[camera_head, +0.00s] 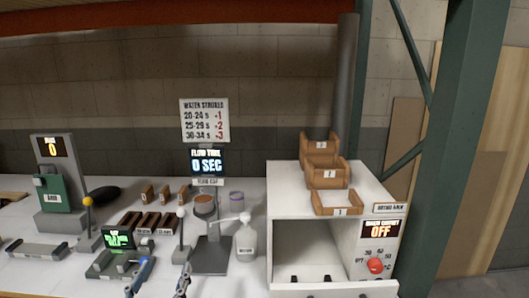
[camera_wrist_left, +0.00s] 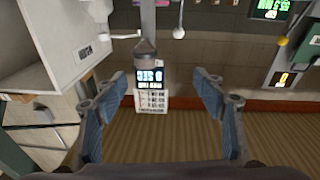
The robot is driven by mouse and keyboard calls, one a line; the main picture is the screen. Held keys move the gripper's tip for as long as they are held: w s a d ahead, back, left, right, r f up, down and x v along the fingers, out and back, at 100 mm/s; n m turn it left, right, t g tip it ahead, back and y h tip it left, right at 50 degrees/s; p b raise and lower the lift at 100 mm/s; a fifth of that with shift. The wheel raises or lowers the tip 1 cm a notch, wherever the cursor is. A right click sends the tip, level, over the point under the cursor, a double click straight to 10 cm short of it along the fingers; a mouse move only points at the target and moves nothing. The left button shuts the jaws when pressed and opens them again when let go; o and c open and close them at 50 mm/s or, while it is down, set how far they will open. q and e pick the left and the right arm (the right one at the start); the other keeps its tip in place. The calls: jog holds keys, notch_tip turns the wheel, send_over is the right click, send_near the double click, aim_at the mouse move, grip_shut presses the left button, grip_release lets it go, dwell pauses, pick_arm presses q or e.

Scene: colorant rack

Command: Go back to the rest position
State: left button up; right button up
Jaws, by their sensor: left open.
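My left gripper (camera_head: 161,278) shows at the bottom edge of the head view, only its two fingertips in sight. It is in front of the bench, and the fingers are spread with nothing visible between them. In the left wrist view the fingers of the left gripper (camera_wrist_left: 162,95) stand wide apart. The gap between them is empty, with the flow time display (camera_wrist_left: 150,77) seen beyond it. My right gripper is in neither view.
The white bench (camera_head: 20,270) holds a flow cup stand (camera_head: 210,255), a pump bottle (camera_head: 245,243), a green-screen device (camera_head: 118,240), a scale-like unit (camera_head: 60,185) and dark blocks (camera_head: 148,222). A white oven (camera_head: 290,235) carries several wooden trays (camera_head: 325,172). A green post (camera_head: 455,150) stands right.

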pick_arm(q)
jog(key=s+a+f+g+y, duration=0.1)
jog(key=s+f+g, duration=0.4)
jog(key=f, duration=0.4)
jog(key=s+a+f+g+y, duration=0.1)
jog(key=s+f+g+y, duration=0.15)
jog(key=s+f, duration=0.55)
jog(key=s+d+f+m+g+h, duration=0.15)
jog(key=s+f+g, duration=0.25)
jog(key=s, duration=0.4)
jog(key=s+d+f+m+g+h, duration=0.15)
jog(key=s+f+g, duration=0.25)
jog(key=s, duration=0.4)
notch_tip(320, 180, down, 26)
jog(key=s+d+g, duration=0.1)
jog(key=s, duration=0.1)
jog(key=s+a+f+g, duration=0.1)
jog(key=s+a+f, duration=0.2)
jog(key=s+f, duration=1.4)
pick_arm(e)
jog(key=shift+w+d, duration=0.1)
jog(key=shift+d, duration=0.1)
pick_arm(q)
jog(key=shift+g+y, duration=0.25)
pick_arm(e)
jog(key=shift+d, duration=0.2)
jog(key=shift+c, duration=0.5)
